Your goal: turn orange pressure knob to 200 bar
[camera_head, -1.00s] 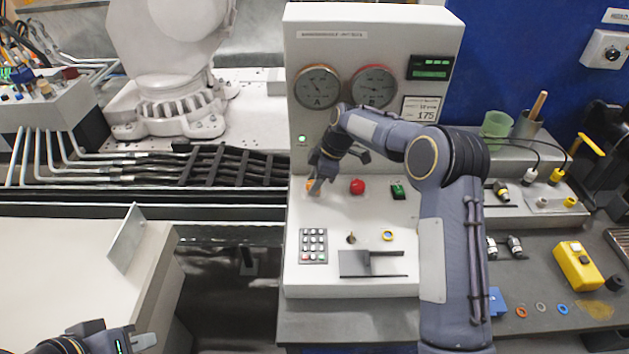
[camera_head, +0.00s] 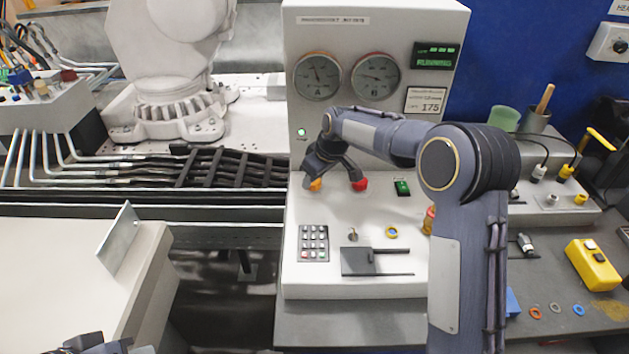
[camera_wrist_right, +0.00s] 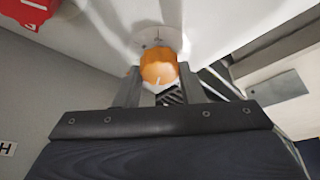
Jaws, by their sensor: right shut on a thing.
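The orange pressure knob (camera_head: 316,184) sits at the upper left of the white console's sloped panel. It also shows in the right wrist view (camera_wrist_right: 158,66), with a pale mark on its face. My right gripper (camera_wrist_right: 157,80) is shut on the orange knob, one finger on each side of it. In the head view the right gripper (camera_head: 315,178) hides part of the knob. Two round gauges (camera_head: 317,76) and a green display (camera_head: 434,56) are on the upright face; their readings are too small to tell. My left gripper (camera_head: 118,347) is only partly in view at the bottom left.
A red button (camera_head: 360,185) is close right of the orange knob, and a green switch (camera_head: 402,187) is farther right. A keypad (camera_head: 314,243) and a black lever plate (camera_head: 372,262) lie lower on the panel. A sign reads 175 (camera_head: 426,100).

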